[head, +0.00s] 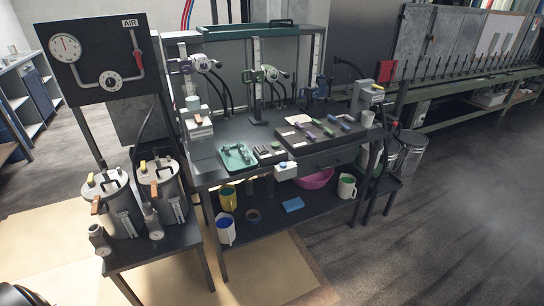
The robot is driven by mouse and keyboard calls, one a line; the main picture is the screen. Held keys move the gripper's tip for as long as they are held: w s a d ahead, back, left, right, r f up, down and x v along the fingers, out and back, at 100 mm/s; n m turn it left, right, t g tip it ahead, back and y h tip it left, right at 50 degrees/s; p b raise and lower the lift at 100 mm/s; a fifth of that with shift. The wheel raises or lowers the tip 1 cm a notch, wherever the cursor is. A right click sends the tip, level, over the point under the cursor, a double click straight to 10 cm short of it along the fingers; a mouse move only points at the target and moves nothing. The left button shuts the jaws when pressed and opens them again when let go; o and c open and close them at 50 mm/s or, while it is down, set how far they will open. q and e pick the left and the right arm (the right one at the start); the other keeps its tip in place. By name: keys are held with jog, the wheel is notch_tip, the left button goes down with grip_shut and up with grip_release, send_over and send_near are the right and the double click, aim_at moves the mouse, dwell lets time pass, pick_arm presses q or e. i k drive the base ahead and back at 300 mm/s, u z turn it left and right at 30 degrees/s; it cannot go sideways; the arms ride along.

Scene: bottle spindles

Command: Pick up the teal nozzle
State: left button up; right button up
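No loose piece stands out clearly as the teal nozzle at this size. A teal tray (228,164) lies at the front left of the dark workbench (210,176), with small dark greenish-grey fittings (238,153) on it. A green spray head (268,75) hangs on the middle post behind the bench. A dark board (290,141) at the right of the bench holds several small coloured pieces, too small to tell apart. Neither of my grippers is in view.
Two metal pressure pots (120,205) stand on a low table (165,258) at left, under a gauge panel (85,95). Mugs and a pink basin (316,179) sit on the bench's lower shelf. A long spindle line (470,85) runs at back right. The right floor is open.

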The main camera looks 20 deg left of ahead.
aim_at(226, 148)
jog(key=z, duration=0.6)
jog(key=i, duration=1.7)
jog(key=u, duration=0.55)
jog(key=i, duration=0.7)
jog(key=u, duration=1.2)
jog(key=i, duration=0.4)
jog(key=u, duration=0.35)
